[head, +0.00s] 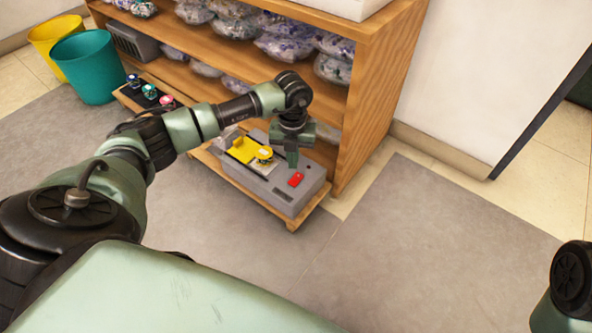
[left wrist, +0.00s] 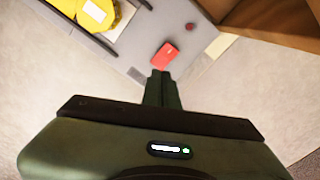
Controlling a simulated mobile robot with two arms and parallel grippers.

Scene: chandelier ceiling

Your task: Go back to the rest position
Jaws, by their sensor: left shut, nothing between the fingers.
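My left gripper (head: 292,160) is over the grey machine on the shelf's low board, its fingers shut and empty. In the left wrist view the shut fingers (left wrist: 162,78) point at the machine's edge, close to a red button (left wrist: 166,55); I cannot tell whether they touch it. The grey machine (head: 285,200) has a yellow part (head: 242,150) on top and the red button (head: 296,179) near its right end. My right gripper is not in view; only a piece of my right arm shows at the lower right edge.
A wooden shelf (head: 352,120) with bagged items (head: 333,68) stands behind the machine. A teal bin (head: 85,68) and a yellow bin (head: 52,36) stand at the upper left. Small coloured items (head: 150,91) sit on a dark board. The grey floor (head: 430,230) at right is clear.

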